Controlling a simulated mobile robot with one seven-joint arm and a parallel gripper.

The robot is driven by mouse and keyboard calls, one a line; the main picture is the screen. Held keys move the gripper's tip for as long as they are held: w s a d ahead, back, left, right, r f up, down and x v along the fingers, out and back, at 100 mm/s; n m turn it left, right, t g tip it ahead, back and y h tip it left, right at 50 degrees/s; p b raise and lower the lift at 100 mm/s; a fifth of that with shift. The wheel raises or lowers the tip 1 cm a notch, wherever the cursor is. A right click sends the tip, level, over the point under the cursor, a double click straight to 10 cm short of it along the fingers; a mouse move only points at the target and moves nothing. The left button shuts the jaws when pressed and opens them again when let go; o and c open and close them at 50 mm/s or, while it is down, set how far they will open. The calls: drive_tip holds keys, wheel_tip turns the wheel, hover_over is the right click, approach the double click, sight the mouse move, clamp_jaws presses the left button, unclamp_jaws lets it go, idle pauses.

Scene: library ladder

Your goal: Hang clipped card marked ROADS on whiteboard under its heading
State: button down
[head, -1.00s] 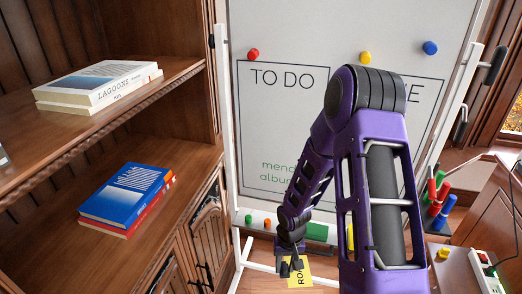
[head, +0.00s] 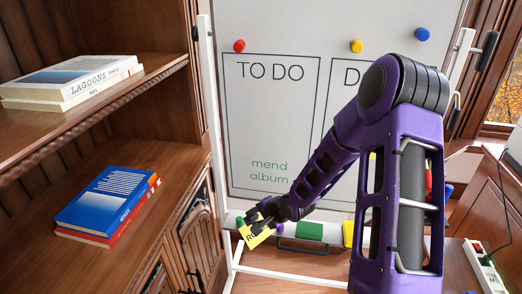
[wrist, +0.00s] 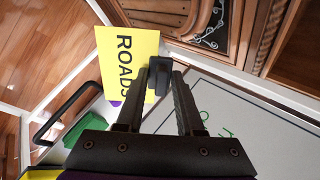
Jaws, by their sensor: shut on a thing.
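The yellow card (wrist: 125,60) reads ROADS in the wrist view, with a black clip (wrist: 157,78) at its edge. My gripper (wrist: 159,75) is shut on the clip. In the head view the card (head: 255,235) hangs tilted from my gripper (head: 264,217), in front of the whiteboard's lower edge. The whiteboard (head: 300,110) has a framed TO DO column (head: 270,72) with "mend album" written low in it. A second column to its right shows only a "D"; my arm hides the rest of its heading.
Red (head: 239,46), yellow (head: 356,46) and blue (head: 422,34) magnets sit along the top of the board. A green eraser (head: 309,231) is at the board's lower ledge. A bookcase with books (head: 108,200) stands close on the left.

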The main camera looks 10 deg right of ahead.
drive_tip(key=w+r+m+t, duration=0.1)
drive_tip(key=w+r+m+t+h+b, duration=0.1)
drive_tip(key=r+t, duration=0.1)
drive_tip(key=w+r+m+t+h, duration=0.1)
drive_tip(key=r+m, duration=0.1)
drive_tip(key=shift+w+a, duration=0.2)
drive_tip(key=shift+w, duration=0.05)
drive_tip(key=d+r+m+t+h+b, duration=0.1)
drive_tip(key=r+m+t+h, duration=0.1)
drive_tip(key=r, duration=0.6)
drive_tip(key=w+d+r+m+t+h+b, duration=0.1)
drive_tip(key=d+r+m+t+h+b, duration=0.1)
drive_tip(key=r+m+h, duration=0.3)
wheel_tip(320, 180, up, 4)
drive_tip(key=shift+d+r+t+h, duration=0.15)
drive_tip(key=shift+t+h, duration=0.55)
drive_tip(key=shift+h, duration=0.5)
drive_tip(key=shift+x, duration=3.75)
drive_tip(key=shift+w+d, duration=0.15)
drive_tip(key=shift+w, duration=0.35)
